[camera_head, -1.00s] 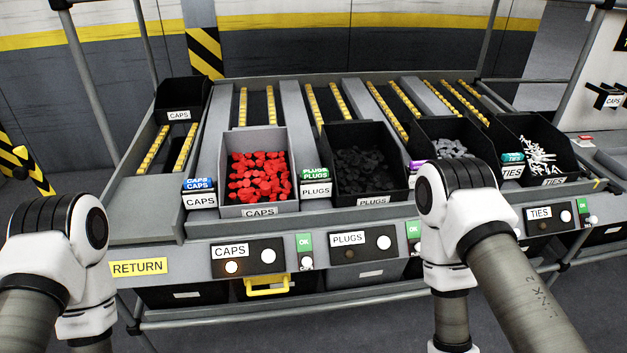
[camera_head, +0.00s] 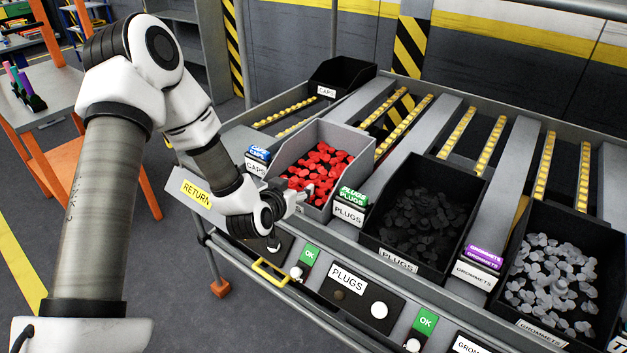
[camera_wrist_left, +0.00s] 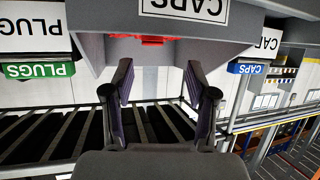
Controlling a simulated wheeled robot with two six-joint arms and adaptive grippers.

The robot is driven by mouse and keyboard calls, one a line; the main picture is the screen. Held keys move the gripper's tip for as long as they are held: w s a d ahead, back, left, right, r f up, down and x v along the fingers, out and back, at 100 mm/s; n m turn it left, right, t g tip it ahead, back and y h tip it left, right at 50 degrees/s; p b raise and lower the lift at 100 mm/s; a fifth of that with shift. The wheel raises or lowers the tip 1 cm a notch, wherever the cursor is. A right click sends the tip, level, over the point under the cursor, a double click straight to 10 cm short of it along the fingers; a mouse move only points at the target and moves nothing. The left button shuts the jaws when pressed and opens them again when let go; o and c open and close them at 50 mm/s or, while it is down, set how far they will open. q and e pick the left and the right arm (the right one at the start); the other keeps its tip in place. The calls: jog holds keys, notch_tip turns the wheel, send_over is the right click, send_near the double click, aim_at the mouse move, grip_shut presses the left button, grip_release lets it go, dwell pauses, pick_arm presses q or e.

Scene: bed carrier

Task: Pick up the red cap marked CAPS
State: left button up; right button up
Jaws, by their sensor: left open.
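The red caps (camera_head: 322,160) lie in a heap in the grey bin (camera_head: 346,136) in the head view. My left gripper (camera_head: 302,191) is at the front edge of this bin, partly hidden by its own wrist. In the left wrist view the left gripper (camera_wrist_left: 159,78) is open, with nothing between its fingers. That view is upside down. The bin front with its CAPS label (camera_wrist_left: 185,9) is ahead of the fingers, and a strip of red caps (camera_wrist_left: 152,40) shows at its edge. My right gripper is not in view.
A black bin of dark plugs (camera_head: 420,222) stands to the right, then a bin of pale grommets (camera_head: 553,278). Small CAPS (camera_head: 258,153) and PLUGS boxes (camera_head: 352,196) flank the grey bin. A RETURN chute (camera_head: 196,192) lies left, and an empty black bin (camera_head: 340,75) stands behind.

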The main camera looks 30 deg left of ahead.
aim_at(307, 184)
pick_arm(q)
jog(key=x, duration=0.4)
jog(key=d+x, duration=0.1)
jog(key=x, duration=0.1)
jog(key=shift+d+f+p, duration=0.15)
jog(key=shift+f+p, duration=0.15)
jog(key=shift+s, duration=0.15)
jog(key=shift+c, duration=0.3)
jog(key=c, duration=0.7)
jog(key=shift+c, duration=0.3)
jog(key=shift+r, duration=0.15)
